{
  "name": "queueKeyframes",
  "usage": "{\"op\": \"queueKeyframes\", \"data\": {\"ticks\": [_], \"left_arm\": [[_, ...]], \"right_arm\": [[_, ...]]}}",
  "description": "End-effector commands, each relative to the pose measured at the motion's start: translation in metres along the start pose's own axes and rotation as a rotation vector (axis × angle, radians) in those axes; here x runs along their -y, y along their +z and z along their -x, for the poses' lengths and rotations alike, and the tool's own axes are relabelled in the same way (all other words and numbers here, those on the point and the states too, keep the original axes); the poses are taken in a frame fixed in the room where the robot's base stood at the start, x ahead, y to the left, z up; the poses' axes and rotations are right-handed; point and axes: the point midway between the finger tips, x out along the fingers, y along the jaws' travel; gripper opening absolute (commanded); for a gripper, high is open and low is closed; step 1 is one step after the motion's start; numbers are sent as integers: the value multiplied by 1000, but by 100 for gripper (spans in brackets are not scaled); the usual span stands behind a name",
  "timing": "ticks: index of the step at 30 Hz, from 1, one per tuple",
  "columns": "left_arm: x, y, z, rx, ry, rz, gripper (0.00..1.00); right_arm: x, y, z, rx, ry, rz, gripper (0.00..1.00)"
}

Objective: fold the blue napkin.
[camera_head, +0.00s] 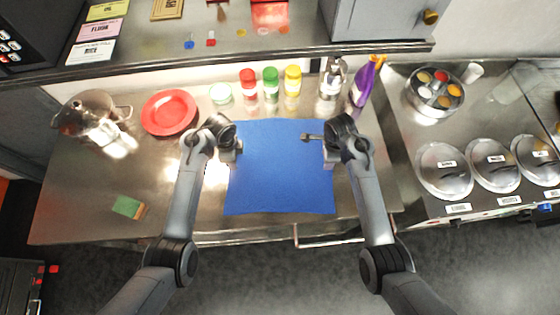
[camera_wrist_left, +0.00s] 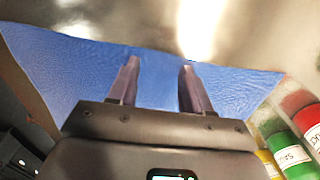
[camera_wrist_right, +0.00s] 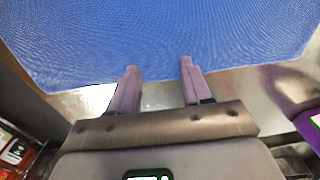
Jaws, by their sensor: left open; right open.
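The blue napkin (camera_head: 280,170) lies flat and spread out on the steel counter, its near edge close to the counter's front. My left gripper (camera_head: 232,150) is at the napkin's left edge toward the back. In the left wrist view its two fingers (camera_wrist_left: 160,75) are apart over the blue cloth (camera_wrist_left: 70,65), with nothing held. My right gripper (camera_head: 326,150) is at the napkin's right edge toward the back. In the right wrist view its fingers (camera_wrist_right: 157,75) are apart at the edge of the cloth (camera_wrist_right: 150,35), with nothing held. I cannot tell whether the fingertips touch the cloth.
Red (camera_head: 248,86), green (camera_head: 271,84) and yellow (camera_head: 293,80) jars stand behind the napkin. A purple bottle (camera_head: 363,84) is at back right. A red plate (camera_head: 169,112) and steel pot (camera_head: 90,112) are at back left. A green sponge (camera_head: 127,206) lies front left.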

Motion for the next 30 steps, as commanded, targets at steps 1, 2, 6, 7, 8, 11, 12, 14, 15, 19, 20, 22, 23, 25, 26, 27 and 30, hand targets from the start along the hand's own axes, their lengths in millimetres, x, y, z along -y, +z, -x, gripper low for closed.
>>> {"op": "queueKeyframes", "data": {"ticks": [1, 2, 6, 7, 8, 11, 12, 14, 15, 19, 20, 22, 23, 25, 26, 27, 30], "left_arm": [[0, 1, -2, 1, 0, 1, 49], [0, 1, -3, 1, 0, 1, 49], [0, 1, -5, 1, 0, 2, 49], [0, 1, -6, 0, -1, 2, 49], [0, 1, -6, 0, -1, 2, 49], [0, 1, -5, 0, -1, 2, 49], [0, 1, -5, 1, 0, 2, 49], [0, 1, -6, 1, 0, 2, 49], [0, 1, -8, 1, 0, 2, 49], [0, 1, -8, 1, -1, 2, 45], [0, 1, -8, 1, 0, 2, 43], [0, 1, -8, 0, 0, 2, 37], [0, 1, -8, 0, 0, 2, 35], [0, 1, -8, 1, 0, 2, 30], [0, 1, -8, 1, 0, 2, 28], [0, 1, -8, 1, 0, 2, 24], [0, 1, -8, 1, 0, 2, 17]], "right_arm": [[0, 0, -2, 0, -1, 0, 49], [0, 0, -3, 0, -1, 0, 49], [0, 0, -5, 0, 0, 0, 49], [0, 0, -5, 0, 0, 0, 49], [0, 0, -5, 0, -1, 0, 49], [0, 0, -5, 0, -1, 0, 49], [0, 0, -5, 0, -1, 0, 49], [0, 0, -6, 0, -1, 0, 49], [0, 0, -7, 0, -1, 0, 49], [0, 0, -8, 1, -1, 0, 45], [0, 0, -8, 0, -1, 0, 43], [0, 0, -8, 0, 0, 0, 37], [0, 0, -8, 0, 0, 0, 35], [0, 0, -8, 0, 0, 0, 30], [0, 0, -8, 0, 0, 0, 28], [0, 0, -8, 0, 0, 0, 24], [0, 0, -8, 0, 0, 0, 17]]}}
